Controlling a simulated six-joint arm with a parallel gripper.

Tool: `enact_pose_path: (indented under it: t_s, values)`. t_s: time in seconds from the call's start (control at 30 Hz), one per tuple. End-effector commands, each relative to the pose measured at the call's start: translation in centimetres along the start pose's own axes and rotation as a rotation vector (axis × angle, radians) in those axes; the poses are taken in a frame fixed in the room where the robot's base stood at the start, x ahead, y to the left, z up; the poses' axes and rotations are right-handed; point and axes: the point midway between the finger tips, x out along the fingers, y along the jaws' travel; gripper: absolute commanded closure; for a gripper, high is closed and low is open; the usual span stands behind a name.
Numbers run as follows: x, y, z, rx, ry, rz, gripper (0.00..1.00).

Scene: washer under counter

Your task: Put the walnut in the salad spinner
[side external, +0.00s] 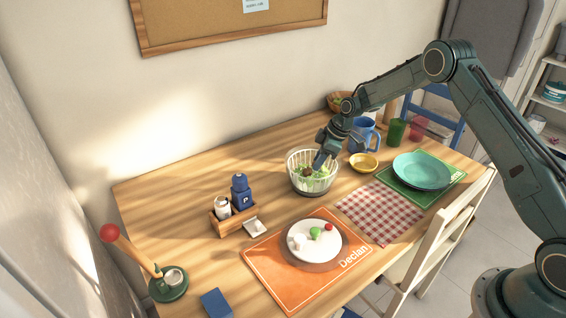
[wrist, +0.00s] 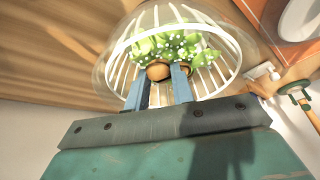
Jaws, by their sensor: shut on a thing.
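The walnut (wrist: 158,71) is round and brown and sits between the two blue fingertips of my gripper (wrist: 160,78) in the wrist view. My gripper is shut on it. The salad spinner (side external: 299,182) is a clear bowl with a white slatted basket holding green leaves, standing on the table in the side view. My gripper (side external: 317,162) points down into the basket's mouth there, and the walnut (side external: 308,172) shows as a small brown spot over the leaves. The basket (wrist: 232,45) also surrounds the fingertips in the wrist view. I cannot tell whether the walnut touches the leaves.
A wooden caddy (side external: 232,217) with shakers is to the left. A white plate (side external: 313,254) with food lies on an orange mat in front.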

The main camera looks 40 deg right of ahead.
Motion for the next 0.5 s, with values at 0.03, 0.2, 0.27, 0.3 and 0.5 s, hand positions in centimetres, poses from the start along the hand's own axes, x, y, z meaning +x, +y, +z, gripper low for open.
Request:
enact_pose_path:
  t_s: [0.03, 0.2, 0.27, 0.3, 0.5]
  values:
    - [0.11, 0.01, 0.04, 0.000, 0.000, 0.000, 0.97]
    - [0.43, 0.01, 0.17, 0.000, 0.000, 0.000, 0.97]
    - [0.54, 0.01, 0.22, 0.000, 0.000, 0.000, 0.97]
    - [0.62, 0.01, 0.25, 0.000, 0.000, 0.000, 0.97]
    - [0.83, 0.01, 0.34, 0.000, 0.000, 0.000, 0.97]
